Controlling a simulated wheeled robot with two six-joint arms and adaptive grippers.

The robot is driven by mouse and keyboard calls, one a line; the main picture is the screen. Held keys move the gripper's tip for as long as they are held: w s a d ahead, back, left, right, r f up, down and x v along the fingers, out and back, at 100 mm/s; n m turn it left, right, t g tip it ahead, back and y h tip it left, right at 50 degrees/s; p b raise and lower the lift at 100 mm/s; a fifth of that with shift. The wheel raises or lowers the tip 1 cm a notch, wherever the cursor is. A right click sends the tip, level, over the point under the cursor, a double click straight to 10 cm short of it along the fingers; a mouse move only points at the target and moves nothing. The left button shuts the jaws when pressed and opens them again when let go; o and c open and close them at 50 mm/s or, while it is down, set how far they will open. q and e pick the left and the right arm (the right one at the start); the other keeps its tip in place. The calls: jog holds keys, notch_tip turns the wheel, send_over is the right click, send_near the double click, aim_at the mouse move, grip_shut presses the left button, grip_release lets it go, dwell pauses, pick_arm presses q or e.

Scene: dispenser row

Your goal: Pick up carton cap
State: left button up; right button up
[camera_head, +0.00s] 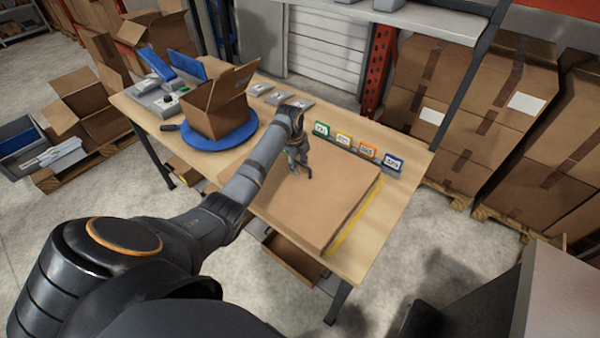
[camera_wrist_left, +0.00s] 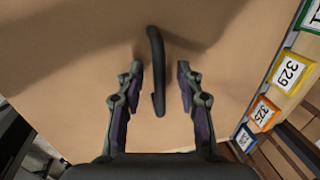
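The carton cap (camera_head: 325,212) is a large flat brown cardboard lid lying on the right part of the table. It fills most of the left wrist view (camera_wrist_left: 60,70). A thin dark handle (camera_wrist_left: 157,70) stands on it. My left gripper (camera_head: 301,165) is over the far part of the cap, at the handle. In the left wrist view my left gripper (camera_wrist_left: 159,82) is open, with one finger on each side of the handle and gaps between. I cannot tell exactly how low the fingers are. My right gripper is not in view.
The wooden table (camera_head: 362,262) has numbered colour labels (camera_head: 343,139) along its far edge. An open cardboard box (camera_head: 220,105) stands on a blue round plate (camera_head: 200,141) to the left. Stacked cartons (camera_head: 480,100) stand behind the table.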

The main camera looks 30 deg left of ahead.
pick_arm(q)
grip_shut()
jog(key=shift+r, duration=0.1)
dwell(0.5)
